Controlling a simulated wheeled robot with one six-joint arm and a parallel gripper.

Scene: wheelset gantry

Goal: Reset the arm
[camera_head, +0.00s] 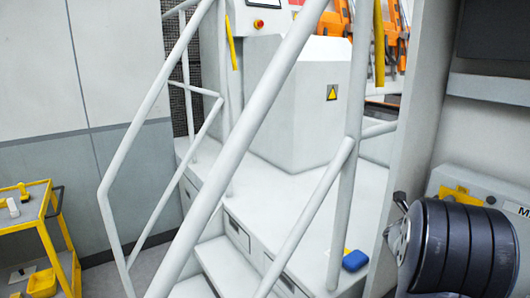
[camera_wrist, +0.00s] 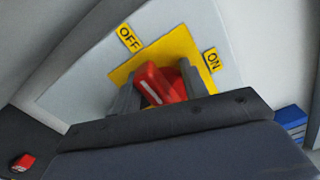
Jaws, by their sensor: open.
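My gripper (camera_wrist: 160,84) is open in the wrist view, with one grey finger on each side of a red switch handle (camera_wrist: 161,86). I cannot tell whether either finger touches the handle. The handle is mounted on a yellow plate (camera_wrist: 180,48) on a light grey panel (camera_wrist: 85,75). A yellow OFF label (camera_wrist: 129,39) is at the upper left and an ON label (camera_wrist: 212,60) at the right. The handle's lower part is hidden behind the dark gripper body. In the head view the gripper is not visible.
In the head view, pale handrails (camera_head: 240,130) and steps (camera_head: 228,266) lead to a platform with a grey cabinet (camera_head: 295,105). A blue object (camera_head: 355,260) lies on the platform. A yellow cart (camera_head: 40,225) with tools stands left. A grey panel (camera_head: 505,190) is at right.

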